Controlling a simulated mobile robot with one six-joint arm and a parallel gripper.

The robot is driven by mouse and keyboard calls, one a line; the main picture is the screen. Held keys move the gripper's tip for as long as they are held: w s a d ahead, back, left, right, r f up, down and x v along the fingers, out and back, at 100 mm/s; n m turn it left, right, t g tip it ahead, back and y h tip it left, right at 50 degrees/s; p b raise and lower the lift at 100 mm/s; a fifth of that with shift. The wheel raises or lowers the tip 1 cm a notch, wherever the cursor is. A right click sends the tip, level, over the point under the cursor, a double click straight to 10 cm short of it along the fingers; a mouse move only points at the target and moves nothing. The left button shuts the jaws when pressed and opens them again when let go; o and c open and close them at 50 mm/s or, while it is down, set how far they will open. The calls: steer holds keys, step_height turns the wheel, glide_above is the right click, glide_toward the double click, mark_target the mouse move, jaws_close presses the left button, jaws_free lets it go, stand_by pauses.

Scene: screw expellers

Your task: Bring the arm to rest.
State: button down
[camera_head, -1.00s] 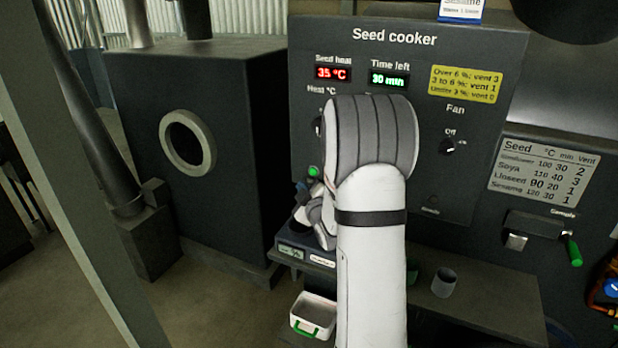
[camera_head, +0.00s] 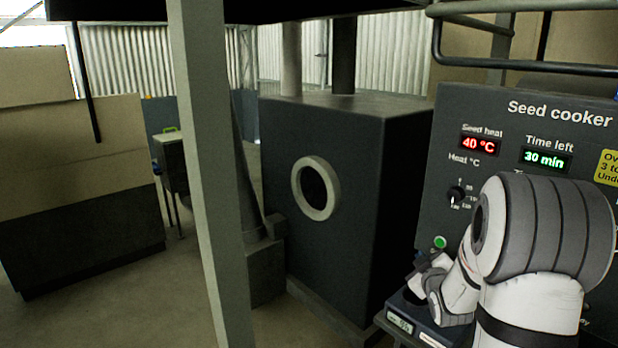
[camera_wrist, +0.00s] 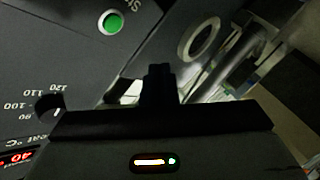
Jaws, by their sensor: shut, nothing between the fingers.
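My gripper (camera_head: 424,263) is small and partly hidden by my own white and grey arm in the head view. It is just left of and below the green button (camera_head: 440,242) on the seed cooker (camera_head: 480,120). In the wrist view my gripper (camera_wrist: 158,72) shows as dark fingers shut together, with nothing between them. The green button (camera_wrist: 111,22) is up and to the left of the fingertips there, apart from them in the picture. My arm is bent in front of the cooker panel and covers part of it.
The seed heat display (camera_head: 480,145) reads 40 °C and the time display (camera_head: 546,159) reads 30 min. A heat knob (camera_head: 456,195) sits below. A dark box with a round port (camera_head: 316,188) stands left of the cooker. A grey post (camera_head: 210,180) stands nearer. Floor shows at left.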

steer(key=s+a+r+m+g+y, duration=0.1)
steer(key=s+a+m+g, duration=0.2)
steer(key=s, duration=1.3)
steer(key=s+a+r+m+g+y, duration=0.1)
steer(key=s+a+m+g, duration=0.3)
steer(key=s+a+g, duration=0.5)
steer(key=s+a, duration=0.5)
steer(key=s, duration=0.2)
steer(key=shift+s+a+r+m+g, duration=0.2)
steer(key=shift+s+a+m+g, duration=0.1)
steer(key=shift+g, duration=0.1)
